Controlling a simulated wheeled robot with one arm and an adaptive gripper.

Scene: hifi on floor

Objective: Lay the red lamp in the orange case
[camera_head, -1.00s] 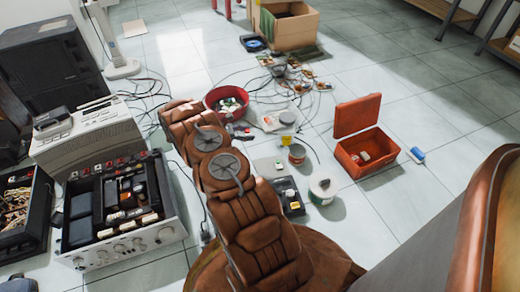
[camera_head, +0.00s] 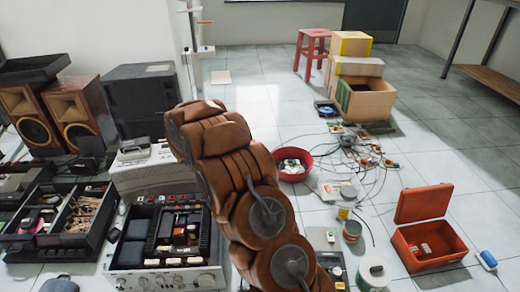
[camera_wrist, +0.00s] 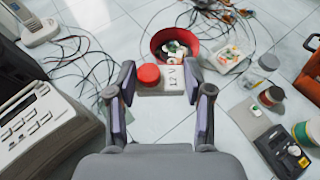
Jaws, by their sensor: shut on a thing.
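The red lamp (camera_wrist: 149,74) is a round red cap on a pale block marked "12V". In the wrist view my gripper (camera_wrist: 160,85) is shut on it, one finger on each side, and the lamp shows above the floor. The orange case (camera_head: 441,263) stands on the floor at the right of the head view with its lid raised; a few small things lie inside. Its edge also shows at the right border of the wrist view (camera_wrist: 311,72). In the head view my arm hides the gripper and the lamp.
A red bowl (camera_head: 294,176) of small parts and tangled wires lie on the floor left of the case. A white-and-green spool (camera_head: 373,272) and a small can (camera_head: 352,230) stand nearby. A blue object (camera_head: 487,260) lies right of the case. Opened electronics (camera_head: 168,262) crowd the left.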

